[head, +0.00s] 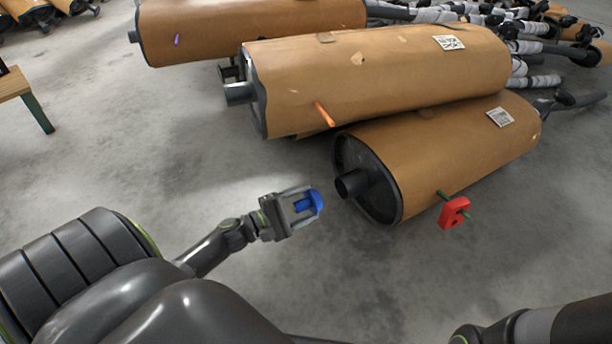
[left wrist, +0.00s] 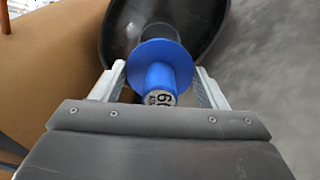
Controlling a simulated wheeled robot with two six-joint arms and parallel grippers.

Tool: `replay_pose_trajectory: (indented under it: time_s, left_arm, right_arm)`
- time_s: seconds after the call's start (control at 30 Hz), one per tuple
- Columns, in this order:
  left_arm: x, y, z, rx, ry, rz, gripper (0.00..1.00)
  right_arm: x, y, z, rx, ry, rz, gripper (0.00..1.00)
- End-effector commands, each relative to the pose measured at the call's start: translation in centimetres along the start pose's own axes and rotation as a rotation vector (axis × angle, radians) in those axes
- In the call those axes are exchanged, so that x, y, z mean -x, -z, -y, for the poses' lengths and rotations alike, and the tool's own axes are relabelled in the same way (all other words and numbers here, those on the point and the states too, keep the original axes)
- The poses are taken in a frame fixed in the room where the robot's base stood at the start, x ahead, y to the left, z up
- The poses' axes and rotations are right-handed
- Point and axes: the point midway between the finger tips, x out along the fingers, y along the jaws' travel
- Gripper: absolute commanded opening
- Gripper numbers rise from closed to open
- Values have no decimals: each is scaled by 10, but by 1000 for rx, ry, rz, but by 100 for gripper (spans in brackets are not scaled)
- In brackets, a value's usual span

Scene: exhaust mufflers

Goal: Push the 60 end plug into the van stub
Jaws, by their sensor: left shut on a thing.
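My left gripper (head: 303,202) is shut on the blue end plug (head: 317,203). In the left wrist view the plug (left wrist: 160,68) shows a round flange facing the muffler and a narrower grip end with a white label reading 60 between the fingers. A dark round stub (head: 350,184) sticks out of the end of the nearest brown-wrapped muffler (head: 440,150). The plug is just left of this stub and apart from it in the head view. In the left wrist view the stub is mostly hidden behind the flange. My right gripper is not in view.
A red tag (head: 454,213) on a green rod hangs at the muffler's lower side. A second muffler (head: 390,75) with an orange rod (head: 324,114) and another stub (head: 239,94) lies behind. A wooden bench (head: 14,84) stands at left. The floor around my left gripper is clear.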

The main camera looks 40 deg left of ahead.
Motion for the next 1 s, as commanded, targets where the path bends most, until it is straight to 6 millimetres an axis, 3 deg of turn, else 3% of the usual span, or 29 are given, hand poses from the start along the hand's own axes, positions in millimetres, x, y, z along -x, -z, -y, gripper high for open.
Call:
replay_pose_trajectory:
  time_s: [0.3,1.0]
  left_arm:
    - [1,0,2,1,0,3,44]
    - [-54,-1,0,2,-1,3,44]
  right_arm:
    - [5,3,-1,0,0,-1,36]
    - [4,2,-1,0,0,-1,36]
